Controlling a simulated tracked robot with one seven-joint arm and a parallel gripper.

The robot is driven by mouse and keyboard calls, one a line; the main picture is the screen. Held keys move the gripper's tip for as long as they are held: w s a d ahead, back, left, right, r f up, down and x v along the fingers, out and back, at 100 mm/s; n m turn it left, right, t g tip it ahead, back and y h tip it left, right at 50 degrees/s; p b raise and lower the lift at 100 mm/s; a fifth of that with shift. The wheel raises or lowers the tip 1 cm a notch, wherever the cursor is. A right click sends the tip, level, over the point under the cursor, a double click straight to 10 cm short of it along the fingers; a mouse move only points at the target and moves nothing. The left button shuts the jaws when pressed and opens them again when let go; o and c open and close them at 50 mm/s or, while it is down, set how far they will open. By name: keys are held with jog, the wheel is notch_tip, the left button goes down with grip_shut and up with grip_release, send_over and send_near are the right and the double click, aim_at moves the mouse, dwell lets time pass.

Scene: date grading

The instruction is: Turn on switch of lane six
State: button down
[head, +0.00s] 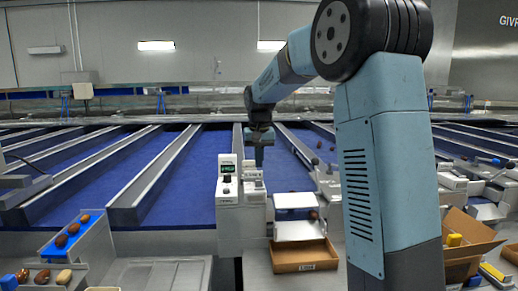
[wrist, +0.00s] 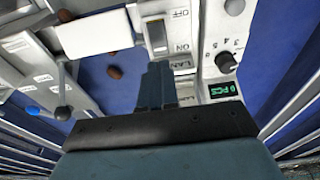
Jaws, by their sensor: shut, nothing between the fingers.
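The lane switch (wrist: 157,36) is a grey rocker in a white housing, with OFF printed at its upper end and ON at its lower end in the wrist view. Which way it is tilted I cannot tell. A LANE label (wrist: 182,64) sits just below it; its number is not readable. My gripper (wrist: 157,68) is shut and empty, its fingertips just below the switch in the picture; contact cannot be told. In the head view my gripper (head: 260,160) hangs over the white switch unit, right of the control box (head: 228,186) with a green display.
A black knob (wrist: 226,62) with numbers and a green display (wrist: 224,89) lie right of the switch. A white plate (wrist: 94,34) and brown dates (wrist: 115,72) are left of it. A cardboard tray (head: 304,258) stands below in front. Blue lanes (head: 165,185) run behind.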

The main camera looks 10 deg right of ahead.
aim_at(259, 181)
jog(key=shift+w+f, duration=0.2)
jog(key=shift+f, duration=1.15)
jog(key=shift+w+f, duration=0.2)
jog(key=shift+f, duration=1.15)
